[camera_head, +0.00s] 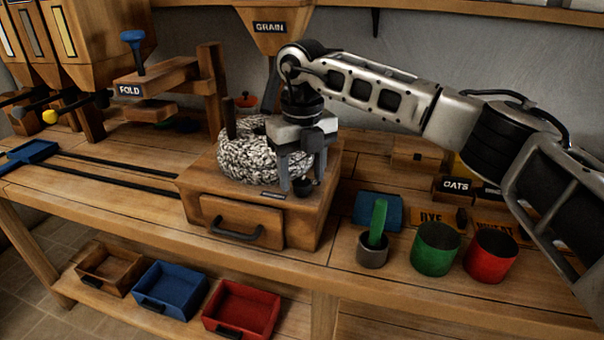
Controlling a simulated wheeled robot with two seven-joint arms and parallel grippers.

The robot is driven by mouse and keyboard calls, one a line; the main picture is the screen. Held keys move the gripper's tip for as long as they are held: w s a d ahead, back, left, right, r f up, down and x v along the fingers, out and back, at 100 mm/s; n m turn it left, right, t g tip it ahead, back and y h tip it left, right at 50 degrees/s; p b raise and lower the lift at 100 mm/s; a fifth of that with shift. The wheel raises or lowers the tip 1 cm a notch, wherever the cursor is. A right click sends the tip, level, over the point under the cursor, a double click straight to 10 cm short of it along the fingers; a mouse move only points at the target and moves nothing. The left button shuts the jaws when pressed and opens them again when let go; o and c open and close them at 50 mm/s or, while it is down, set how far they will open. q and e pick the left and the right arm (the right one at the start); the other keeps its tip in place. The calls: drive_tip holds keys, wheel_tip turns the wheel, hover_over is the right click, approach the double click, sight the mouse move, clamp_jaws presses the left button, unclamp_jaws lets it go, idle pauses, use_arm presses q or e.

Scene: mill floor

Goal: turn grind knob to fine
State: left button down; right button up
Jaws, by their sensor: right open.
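The mill is a wooden box (195,197) with a speckled round millstone (236,165) on top and a drawer (225,212) in its front. A small dark knob (303,188) is on the box top at the front right, beside the stone. A small label (272,195) lies left of the knob; its text is too small to read. My right gripper (302,180) points down over the knob, open, with one finger on either side of it. I cannot tell whether the fingers touch the knob. My left gripper is not in view.
A hopper marked GRAIN (270,28) hangs above the mill. Right of the mill are a grey cup with a green handle (376,225), a green cup (435,248) and a red cup (490,254). A FOLD stand (155,80) is at left. Bins sit on the lower shelf.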

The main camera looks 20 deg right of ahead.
sight(302, 181)
wheel_tip(302, 181, up, 15)
drive_tip(key=shift+r, duration=0.15)
idle(0.4)
